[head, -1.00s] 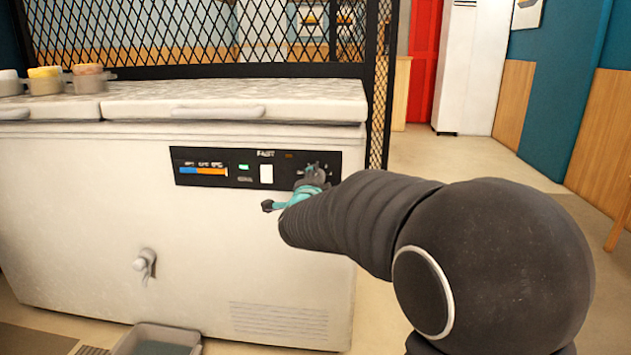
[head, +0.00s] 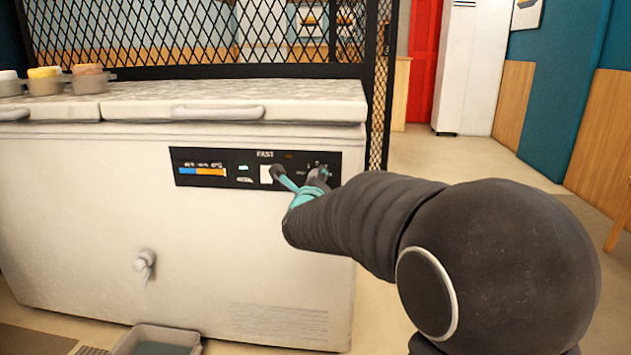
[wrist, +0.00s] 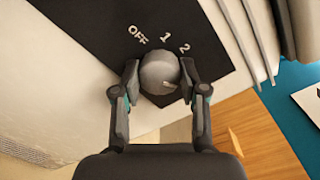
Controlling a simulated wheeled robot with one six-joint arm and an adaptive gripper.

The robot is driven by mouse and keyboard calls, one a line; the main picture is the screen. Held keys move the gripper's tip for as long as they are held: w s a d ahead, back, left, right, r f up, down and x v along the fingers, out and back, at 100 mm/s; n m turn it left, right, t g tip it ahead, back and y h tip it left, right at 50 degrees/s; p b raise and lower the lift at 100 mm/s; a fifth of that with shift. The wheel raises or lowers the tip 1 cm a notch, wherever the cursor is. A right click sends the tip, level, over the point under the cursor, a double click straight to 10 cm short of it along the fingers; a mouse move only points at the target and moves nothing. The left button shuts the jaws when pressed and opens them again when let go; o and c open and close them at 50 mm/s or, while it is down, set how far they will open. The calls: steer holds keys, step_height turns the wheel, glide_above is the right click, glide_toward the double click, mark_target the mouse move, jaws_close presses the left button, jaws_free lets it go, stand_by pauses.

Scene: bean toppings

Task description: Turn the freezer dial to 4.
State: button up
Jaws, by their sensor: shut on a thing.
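The freezer dial (wrist: 159,72) is a round grey knob on the black control panel (head: 222,181) of the white chest freezer (head: 90,215). In the wrist view my gripper (wrist: 159,78) is shut on the dial, one finger on each side. The labels OFF, 1 and 2 show beyond the dial; a 4 is not visible. A small light mark shows on the dial's lower right, by the right finger.
The panel also carries a blue and orange strip (head: 202,171) and a white switch (head: 266,174). A drain tap (head: 145,264) sticks out of the freezer front, above a grey tub (head: 160,340) on the floor. Several topping containers (head: 45,82) stand on the lid's left.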

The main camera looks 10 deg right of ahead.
steer(key=shift+m, duration=2.3)
steer(key=o, duration=1.1)
steer(key=shift+d, duration=0.1)
steer(key=shift+o, duration=0.2)
steer(key=shift+s, duration=0.1)
steer(key=v, duration=1.2)
